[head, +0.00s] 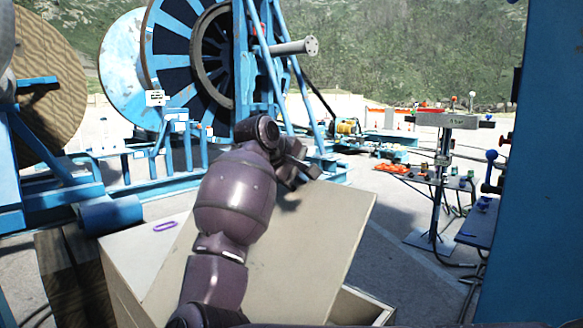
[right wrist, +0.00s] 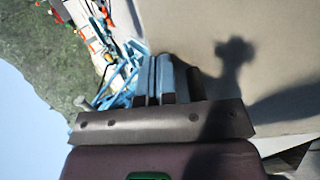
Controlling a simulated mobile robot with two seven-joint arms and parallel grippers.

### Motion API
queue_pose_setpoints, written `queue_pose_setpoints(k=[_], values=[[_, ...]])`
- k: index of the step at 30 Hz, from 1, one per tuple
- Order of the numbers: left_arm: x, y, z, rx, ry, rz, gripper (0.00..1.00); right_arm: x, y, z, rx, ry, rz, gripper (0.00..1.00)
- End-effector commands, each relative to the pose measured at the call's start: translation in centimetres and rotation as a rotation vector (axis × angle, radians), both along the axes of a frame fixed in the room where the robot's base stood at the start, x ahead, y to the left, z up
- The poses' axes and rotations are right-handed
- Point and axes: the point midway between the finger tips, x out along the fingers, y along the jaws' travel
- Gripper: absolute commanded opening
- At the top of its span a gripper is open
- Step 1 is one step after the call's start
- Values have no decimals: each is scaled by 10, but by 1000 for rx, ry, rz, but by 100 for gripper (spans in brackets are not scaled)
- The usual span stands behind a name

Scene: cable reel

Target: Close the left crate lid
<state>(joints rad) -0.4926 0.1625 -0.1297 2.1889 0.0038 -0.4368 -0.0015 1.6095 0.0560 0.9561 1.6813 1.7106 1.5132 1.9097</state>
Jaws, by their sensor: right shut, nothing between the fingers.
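A beige lid panel (head: 305,245) stands tilted in the lower middle of the head view, partly hidden behind my right arm. A pale crate edge (head: 362,308) shows under its lower right corner. My right gripper (head: 302,176) is shut and empty at the panel's upper edge. In the right wrist view, the shut fingers (right wrist: 160,75) are beside the beige panel (right wrist: 215,45), which carries the arm's shadow. I cannot tell whether they touch it. My left gripper is out of view.
A blue cable reel (head: 175,50) and its blue frame stand behind the panel. A wooden reel (head: 45,95) is at the left. A stand with a small top (head: 450,121) and a blue post (head: 535,200) are on the right. Open ground lies between the panel and the stand.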

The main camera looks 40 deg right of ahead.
Motion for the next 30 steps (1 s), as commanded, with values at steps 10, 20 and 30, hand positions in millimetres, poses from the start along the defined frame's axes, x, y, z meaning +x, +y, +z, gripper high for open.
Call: queue_pose_setpoints(k=[10, 20, 30], values=[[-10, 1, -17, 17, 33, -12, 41, 6, -75, -80, 220, 25, -6, 0], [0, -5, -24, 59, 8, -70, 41, 13, -154, -206, 513, 54, -5, 0], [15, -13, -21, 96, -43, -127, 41, 15, -186, -296, 664, 63, -3, 0]])
